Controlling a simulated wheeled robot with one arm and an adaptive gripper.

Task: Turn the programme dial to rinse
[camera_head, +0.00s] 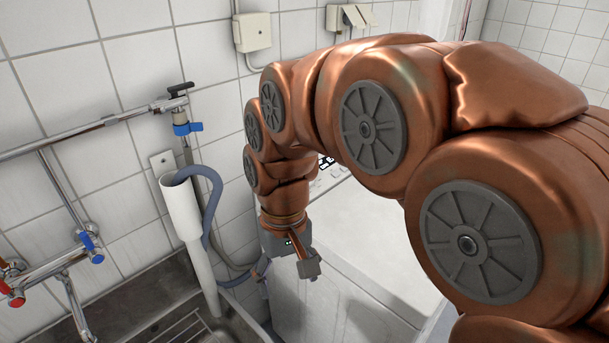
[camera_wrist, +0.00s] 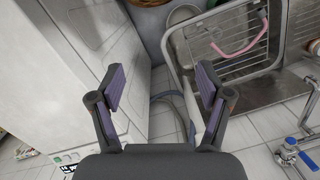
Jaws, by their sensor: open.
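The white washing machine (camera_head: 365,235) stands behind and below my arm in the head view, and its pale side fills the left of the wrist view (camera_wrist: 75,70). A small part of a panel with dark markings (camera_head: 328,163) shows past my arm. Similar markings show at the lower left of the wrist view (camera_wrist: 68,158). I cannot make out the programme dial in either view; my arm hides much of the panel. My gripper (camera_head: 287,271) points down between the sink and the machine. Its fingers (camera_wrist: 161,88) are apart with nothing between them.
A metal sink (camera_head: 150,318) lies at the lower left, with a pink item (camera_wrist: 240,42) in it. A white standpipe (camera_head: 183,212) with a grey hose (camera_head: 214,190) and wall taps (camera_head: 88,245) stand beside it. A wall socket box (camera_head: 252,32) is above.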

